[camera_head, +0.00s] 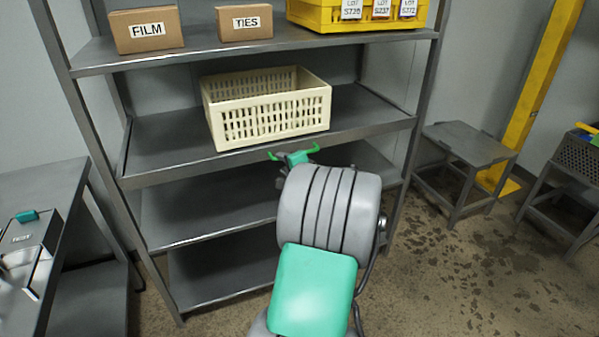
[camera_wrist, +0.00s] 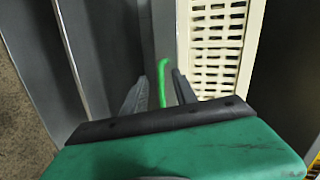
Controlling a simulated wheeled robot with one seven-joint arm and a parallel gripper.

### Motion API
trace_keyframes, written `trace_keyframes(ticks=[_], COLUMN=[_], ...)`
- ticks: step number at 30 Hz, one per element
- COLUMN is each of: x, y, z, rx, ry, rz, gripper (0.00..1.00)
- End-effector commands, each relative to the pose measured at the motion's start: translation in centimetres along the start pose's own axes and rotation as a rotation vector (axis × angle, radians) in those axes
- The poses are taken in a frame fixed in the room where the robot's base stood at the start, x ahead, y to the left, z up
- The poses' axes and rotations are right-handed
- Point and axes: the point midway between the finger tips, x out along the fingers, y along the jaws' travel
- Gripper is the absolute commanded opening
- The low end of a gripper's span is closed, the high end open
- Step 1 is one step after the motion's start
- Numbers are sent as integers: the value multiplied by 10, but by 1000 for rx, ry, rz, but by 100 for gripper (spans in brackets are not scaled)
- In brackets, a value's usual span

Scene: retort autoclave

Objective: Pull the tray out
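The tray (camera_head: 165,153) looks to be the grey sliding shelf at mid-height of the rack, with a bright green handle (camera_head: 273,156) at its front edge. A cream slotted crate (camera_head: 270,118) stands on it. My gripper (camera_head: 294,158) is at that front edge, below the crate, with ends of the handle showing on both sides. In the wrist view, the handle (camera_wrist: 163,80) lies between my two grey fingers, with gaps beside it, so my gripper (camera_wrist: 160,85) looks open around it. My arm hides part of the handle and edge.
Boxes marked FILM (camera_head: 146,30) and TIES (camera_head: 244,22) and a yellow bin (camera_head: 358,14) stand on the upper shelf. A grey bench (camera_head: 38,190) is at left. A low stool (camera_head: 468,145) and a yellow post (camera_head: 540,75) are at right. Floor in front right is clear.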

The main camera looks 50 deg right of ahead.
Motion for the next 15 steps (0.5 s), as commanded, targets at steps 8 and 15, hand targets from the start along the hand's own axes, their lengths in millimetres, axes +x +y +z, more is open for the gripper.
trace_keyframes(ticks=[8, 15], x=[0, 46], y=[20, 16], z=[-70, -75], rx=[172, 168], ry=[110, 108], rz=[-110, -106], gripper=[34, 34])
